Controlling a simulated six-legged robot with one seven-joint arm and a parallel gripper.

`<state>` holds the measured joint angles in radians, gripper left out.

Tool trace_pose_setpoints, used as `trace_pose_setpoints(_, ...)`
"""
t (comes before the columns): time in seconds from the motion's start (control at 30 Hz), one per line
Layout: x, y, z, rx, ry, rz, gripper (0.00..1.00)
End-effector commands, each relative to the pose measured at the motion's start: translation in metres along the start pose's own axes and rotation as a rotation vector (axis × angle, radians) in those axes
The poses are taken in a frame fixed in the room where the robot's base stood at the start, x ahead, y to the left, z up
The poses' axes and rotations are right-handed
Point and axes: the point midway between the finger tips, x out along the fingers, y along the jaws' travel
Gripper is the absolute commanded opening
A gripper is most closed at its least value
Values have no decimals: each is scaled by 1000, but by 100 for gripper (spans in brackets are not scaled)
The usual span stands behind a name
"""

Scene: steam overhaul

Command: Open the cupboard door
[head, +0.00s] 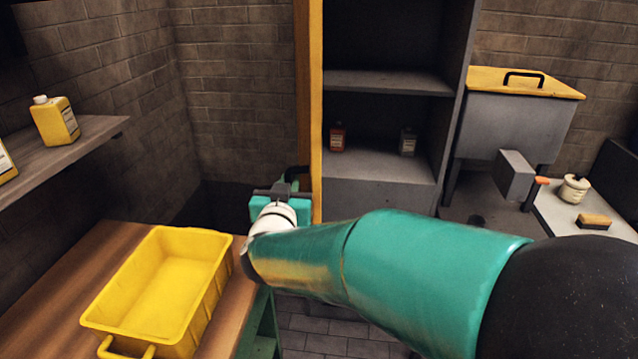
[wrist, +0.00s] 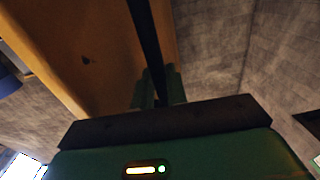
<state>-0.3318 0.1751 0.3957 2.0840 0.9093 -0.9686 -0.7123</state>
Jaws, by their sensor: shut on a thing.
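The cupboard door (head: 316,110) is yellow and stands swung out, seen nearly edge-on at the cupboard's left side. The grey cupboard (head: 388,83) shows its open inside, with shelves. The door's black handle (head: 298,171) is on the door's left-hand face. My gripper (head: 284,184) is at this handle, with its fingers partly hidden in the head view. In the wrist view, the dark handle bar (wrist: 147,40) runs down between the fingers of my gripper (wrist: 158,88), which is shut on it. The door (wrist: 85,45) fills the upper left there.
A yellow tray (head: 222,285) sits on a wooden bench at lower left. A wall shelf holds a yellow bottle (head: 56,121). A red bottle (head: 337,137) and a grey bottle (head: 407,142) stand inside the cupboard. A grey bin with a yellow lid (head: 545,83) stands right.

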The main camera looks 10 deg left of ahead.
Motion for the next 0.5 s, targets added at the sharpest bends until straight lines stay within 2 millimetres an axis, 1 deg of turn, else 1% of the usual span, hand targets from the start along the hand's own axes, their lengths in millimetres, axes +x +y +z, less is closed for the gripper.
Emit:
trace_pose_setpoints(0.03,-1,-11,-1,2,2,8,0)
trace_pose_setpoints(0.2,-4,-34,-1,1,4,44,0)
trace_pose_setpoints(0.3,-5,-44,-1,1,4,61,0)
trace_pose_setpoints(0.5,-6,-54,-2,1,5,81,0)
